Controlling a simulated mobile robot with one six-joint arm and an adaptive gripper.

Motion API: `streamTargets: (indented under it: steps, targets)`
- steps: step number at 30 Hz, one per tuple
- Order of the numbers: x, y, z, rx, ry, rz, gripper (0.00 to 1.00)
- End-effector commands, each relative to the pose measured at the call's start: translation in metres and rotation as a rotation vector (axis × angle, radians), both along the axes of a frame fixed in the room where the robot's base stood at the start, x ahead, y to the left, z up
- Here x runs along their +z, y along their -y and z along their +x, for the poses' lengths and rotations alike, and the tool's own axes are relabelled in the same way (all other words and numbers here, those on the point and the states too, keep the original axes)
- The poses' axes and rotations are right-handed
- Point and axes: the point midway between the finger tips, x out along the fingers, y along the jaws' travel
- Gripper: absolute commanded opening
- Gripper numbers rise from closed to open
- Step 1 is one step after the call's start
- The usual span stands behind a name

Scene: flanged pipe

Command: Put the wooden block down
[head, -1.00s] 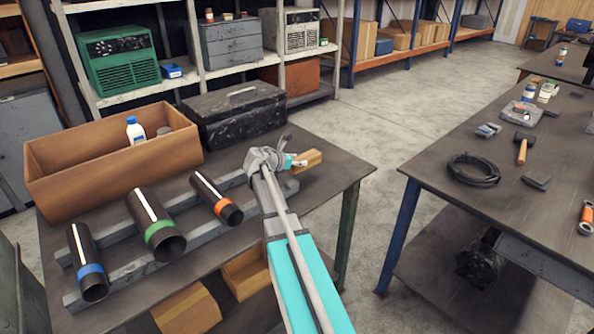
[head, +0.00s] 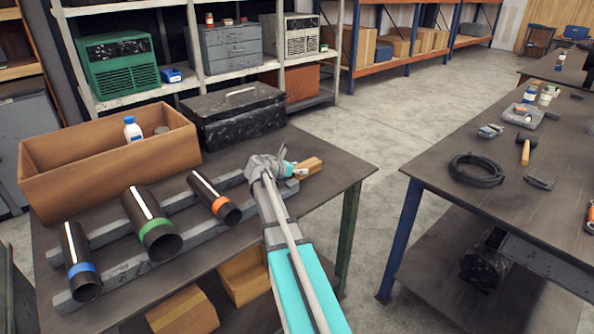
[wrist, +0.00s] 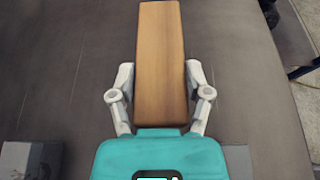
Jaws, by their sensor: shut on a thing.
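The wooden block (head: 309,167) is a light brown bar at the right end of the left table (head: 335,180), near the ends of the grey rails. In the wrist view the wooden block (wrist: 160,60) lies lengthwise between my fingers. My gripper (head: 290,171) is shut on it, one finger on each long side; it also shows in the wrist view (wrist: 160,95). The block is over the tabletop, but I cannot tell whether it touches it. My arm hides part of the table in the head view.
Three dark pipes with blue (head: 82,270), green (head: 150,225) and orange (head: 215,200) bands lie across two grey rails. A cardboard box (head: 110,165) and a black case (head: 233,115) stand behind. Bare tabletop lies right of the block. A second table (head: 450,215) stands across an aisle.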

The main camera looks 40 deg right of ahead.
Motion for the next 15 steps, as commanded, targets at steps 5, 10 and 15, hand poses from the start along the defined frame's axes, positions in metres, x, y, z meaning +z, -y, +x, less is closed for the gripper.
streamTargets:
  steps: [5,10,15]
  targets:
    - [-0.0027,0.0,0.0,0.0,0.0,0.0,0.69]
    - [-0.0024,0.0,0.0,0.0,0.0,0.0,0.98]
    - [-0.0024,0.0,0.0,0.0,0.0,0.0,0.98]
